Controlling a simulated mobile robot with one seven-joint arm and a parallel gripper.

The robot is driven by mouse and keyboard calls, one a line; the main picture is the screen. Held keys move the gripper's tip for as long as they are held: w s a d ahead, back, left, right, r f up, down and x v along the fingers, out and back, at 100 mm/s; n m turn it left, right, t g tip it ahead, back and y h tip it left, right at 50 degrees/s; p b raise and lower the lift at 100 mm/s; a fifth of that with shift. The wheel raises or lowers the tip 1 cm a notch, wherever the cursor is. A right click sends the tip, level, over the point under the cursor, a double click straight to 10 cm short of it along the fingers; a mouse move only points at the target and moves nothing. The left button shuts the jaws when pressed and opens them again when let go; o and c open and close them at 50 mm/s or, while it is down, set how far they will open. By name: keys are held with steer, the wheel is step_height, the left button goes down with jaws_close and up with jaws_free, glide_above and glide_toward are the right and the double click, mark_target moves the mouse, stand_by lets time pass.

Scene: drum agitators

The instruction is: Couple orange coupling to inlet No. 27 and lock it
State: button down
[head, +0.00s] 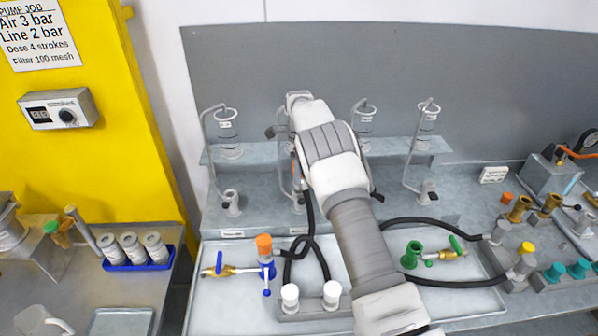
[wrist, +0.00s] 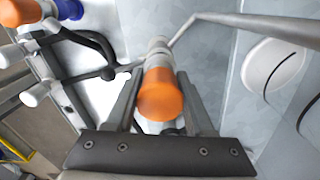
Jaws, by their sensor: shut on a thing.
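My gripper (wrist: 159,78) is shut on an orange coupling (wrist: 161,95) in the wrist view, with one finger on each side. A pale grey collar (wrist: 158,46) shows at its far end, in line with it. I cannot tell whether the coupling is seated on an inlet. In the head view my arm hides most of the gripper, which is at the second stand from the left. The foot of that stand's inlet (head: 298,203) shows beside my arm. The number plates are too small to read. A locking lever cannot be made out for certain.
Other stands rise left (head: 230,200) and right (head: 427,190) of my arm. In the tray (head: 220,300) stand an orange-capped blue valve (head: 264,245), a green coupling (head: 412,254) and white-capped fittings (head: 290,297). Black hoses (head: 310,215) loop near my arm.

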steer(key=shift+f+b, duration=0.7)
steer(key=shift+f, duration=0.4)
steer(key=shift+f, duration=0.35)
stand_by(0.4)
steer(key=shift+c, duration=1)
jaws_free()
steer(key=shift+c, duration=0.4)
steer(key=shift+r+p, duration=1.55)
steer(key=shift+r, duration=3.45)
